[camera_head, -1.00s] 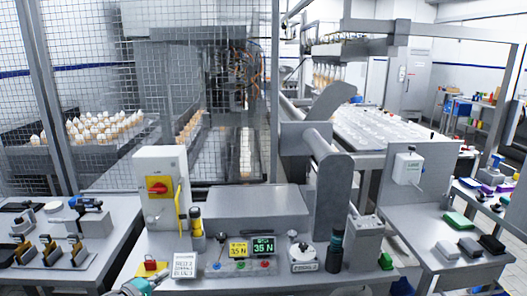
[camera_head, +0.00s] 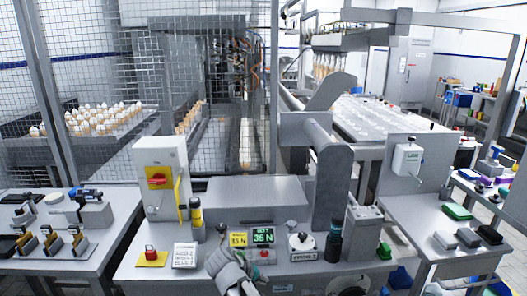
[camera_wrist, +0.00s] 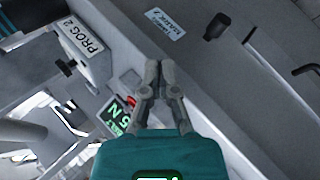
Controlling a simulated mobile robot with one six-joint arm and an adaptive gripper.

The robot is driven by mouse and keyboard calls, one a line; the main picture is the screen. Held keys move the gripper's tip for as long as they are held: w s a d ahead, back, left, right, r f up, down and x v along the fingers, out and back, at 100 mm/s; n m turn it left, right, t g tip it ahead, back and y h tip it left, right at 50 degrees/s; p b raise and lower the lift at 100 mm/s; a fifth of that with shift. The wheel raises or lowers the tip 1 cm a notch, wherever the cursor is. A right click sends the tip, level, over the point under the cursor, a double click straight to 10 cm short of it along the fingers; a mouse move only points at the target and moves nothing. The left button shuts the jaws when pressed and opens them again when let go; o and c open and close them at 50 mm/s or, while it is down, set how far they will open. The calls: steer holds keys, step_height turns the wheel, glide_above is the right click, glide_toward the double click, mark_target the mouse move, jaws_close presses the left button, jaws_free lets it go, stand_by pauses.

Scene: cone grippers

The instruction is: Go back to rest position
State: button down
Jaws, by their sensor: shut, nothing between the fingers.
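In the wrist view my gripper (camera_wrist: 160,68) is shut, its two grey fingertips together with nothing between them. It hangs over the grey machine surface, beside the green-lit force display (camera_wrist: 115,114) and a red button (camera_wrist: 131,101). In the head view a grey part of my arm (camera_head: 230,268) is in front of the console, below the yellow and green displays (camera_head: 262,236); I cannot make out the fingers there.
A switch box with a red knob (camera_head: 158,180) stands left of the console. A dark bottle (camera_head: 334,240) and a round dial (camera_head: 302,243) are to the right. Side tables flank the console.

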steer(key=s+d+f+m+g+y, duration=0.2)
steer(key=s+d+m+y, duration=0.1)
steer(key=d, duration=0.6)
steer(key=s+d+f+m+g+y, duration=0.2)
steer(key=s+d+m+g+y, duration=0.15)
steer(key=d, duration=0.55)
step_height(320, 180, up, 12)
steer(key=p, duration=1.3)
steer(key=shift+s+a+r+t, duration=0.15)
steer(key=shift+a+r+t, duration=0.15)
steer(key=shift+t, duration=0.15)
